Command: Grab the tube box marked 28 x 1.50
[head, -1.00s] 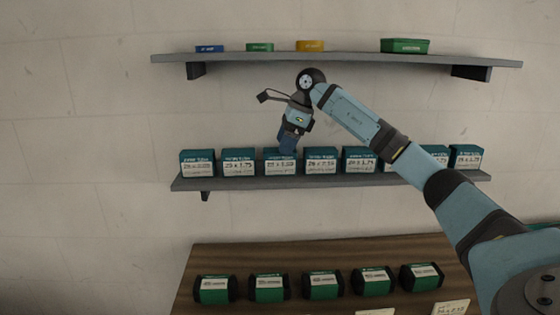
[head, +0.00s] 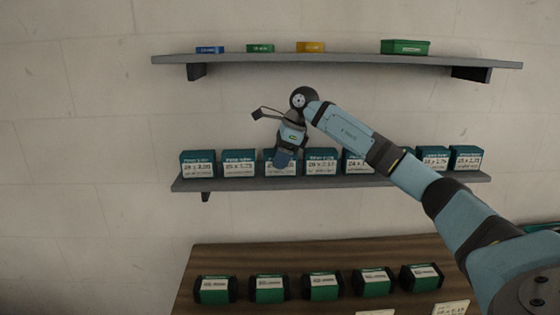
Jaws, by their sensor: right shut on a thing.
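A row of teal tube boxes with white labels stands on the middle shelf (head: 330,183). The third box from the left (head: 272,170) is the tube box marked 28 x 1.50, as far as its small print can be read; my gripper partly covers its front. My right gripper (head: 283,160) points down at this box and is shut on it, at its top and upper front. The box still appears to stand on the shelf, in line with the others. The fingertips are hard to make out. My left gripper is out of view.
Similar boxes stand close on both sides, one to the left (head: 239,163) and one to the right (head: 321,162). An upper shelf (head: 340,60) with small boxes runs above my wrist. A wooden surface (head: 340,250) below holds several green-and-black packs.

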